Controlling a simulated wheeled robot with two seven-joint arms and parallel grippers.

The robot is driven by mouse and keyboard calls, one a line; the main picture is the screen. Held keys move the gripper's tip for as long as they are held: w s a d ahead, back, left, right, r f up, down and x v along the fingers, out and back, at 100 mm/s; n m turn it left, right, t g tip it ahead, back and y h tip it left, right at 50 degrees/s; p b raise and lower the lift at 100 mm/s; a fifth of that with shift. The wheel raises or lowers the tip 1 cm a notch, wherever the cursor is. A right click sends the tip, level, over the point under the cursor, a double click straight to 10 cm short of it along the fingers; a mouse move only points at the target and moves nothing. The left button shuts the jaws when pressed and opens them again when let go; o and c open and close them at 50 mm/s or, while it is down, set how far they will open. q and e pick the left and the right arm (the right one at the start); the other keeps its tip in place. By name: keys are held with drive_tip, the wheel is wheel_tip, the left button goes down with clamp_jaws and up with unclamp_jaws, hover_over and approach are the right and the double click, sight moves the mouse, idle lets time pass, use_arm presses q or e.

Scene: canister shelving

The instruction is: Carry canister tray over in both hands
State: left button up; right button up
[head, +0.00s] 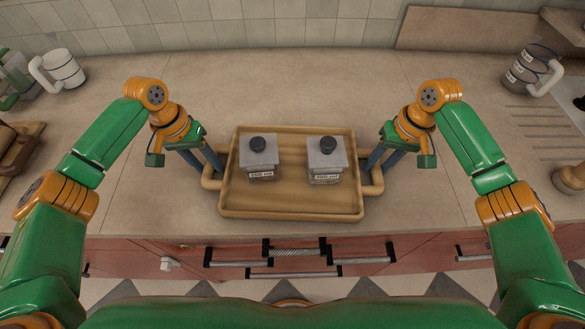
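A tan wooden tray (290,206) with a raised rim and a loop handle on each short side rests on the counter in the middle of the head view. Two grey square canisters with black knobs and white labels stand upright in it, a left canister (259,160) and a right canister (326,163). My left gripper (211,168) points down at the tray's left handle (210,183). My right gripper (377,168) points down at the right handle (374,188). The blue-grey fingers reach the handles, but whether they are closed on them is unclear.
A white mug (63,68) stands at the back left and a dark mug (530,68) at the back right. A board (470,27) leans against the tiled wall. Drawers with black-ended handles line the counter front. The counter behind the tray is clear.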

use_arm(q)
clamp_jaws()
use_arm(e)
clamp_jaws()
use_arm(q)
drive_tip(key=shift+w, duration=0.1)
idle(0.8)
